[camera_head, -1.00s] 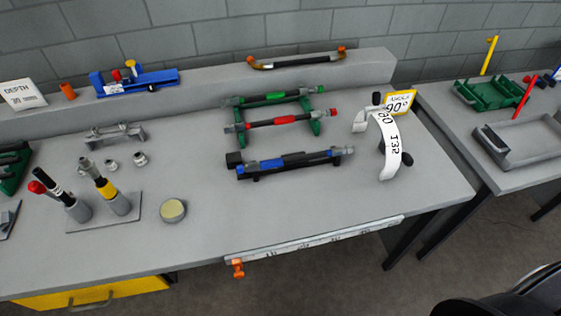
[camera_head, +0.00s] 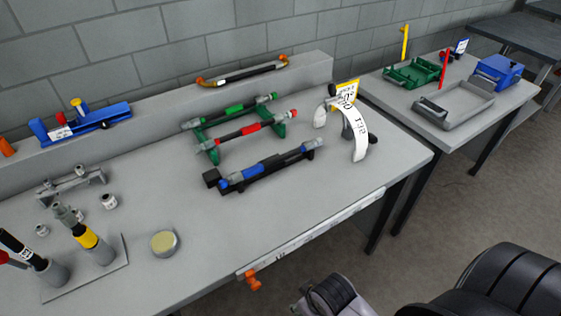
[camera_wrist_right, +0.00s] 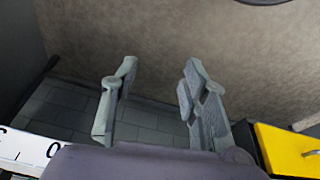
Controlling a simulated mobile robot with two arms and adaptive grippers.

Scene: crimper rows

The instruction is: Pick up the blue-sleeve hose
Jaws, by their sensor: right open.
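The blue-sleeve hose (camera_head: 271,164) lies in a black holder (camera_head: 263,178) near the front middle of the grey workbench in the head view. It has blue sleeve sections, dark hose and grey end fittings. My right gripper (camera_wrist_right: 158,98) shows in the right wrist view with its two grey fingers apart and nothing between them. It is away from the hose, which is not visible in that view. My left gripper is not in view.
Behind the hose, a green rack (camera_head: 208,149) holds a red-sleeve hose (camera_head: 250,129) and a green-sleeve hose (camera_head: 235,108). A white curved angle gauge (camera_head: 357,140) stands to the right. A round tin (camera_head: 164,243) sits front left. Bare bench surrounds the holder's front.

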